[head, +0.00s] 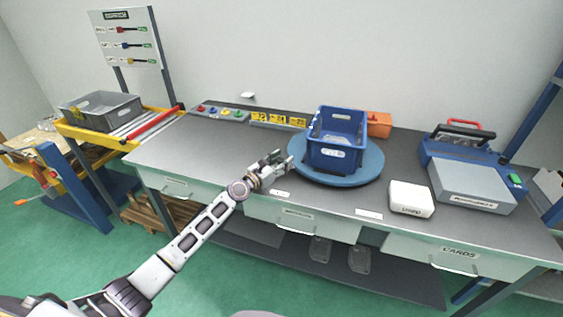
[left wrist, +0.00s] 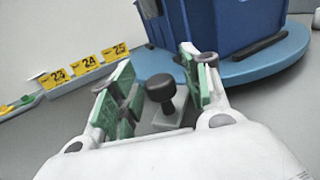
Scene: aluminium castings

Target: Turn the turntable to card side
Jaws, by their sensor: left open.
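My left gripper (head: 277,160) is open at the left edge of the turntable. In the left wrist view the open fingers (left wrist: 158,85) have a dark knob (left wrist: 161,90) on a grey block between them; I cannot tell if they touch it. The turntable (left wrist: 250,70) and crate (left wrist: 235,25) show just beyond the fingers. My right gripper is not in view.
Yellow number cards (head: 278,119) stand along the bench's back. An orange bin (head: 379,124) is behind the turntable. A white box (head: 411,199) and a blue-grey machine (head: 472,180) stand to the right. A drawer labelled CARDS (head: 458,253) is below.

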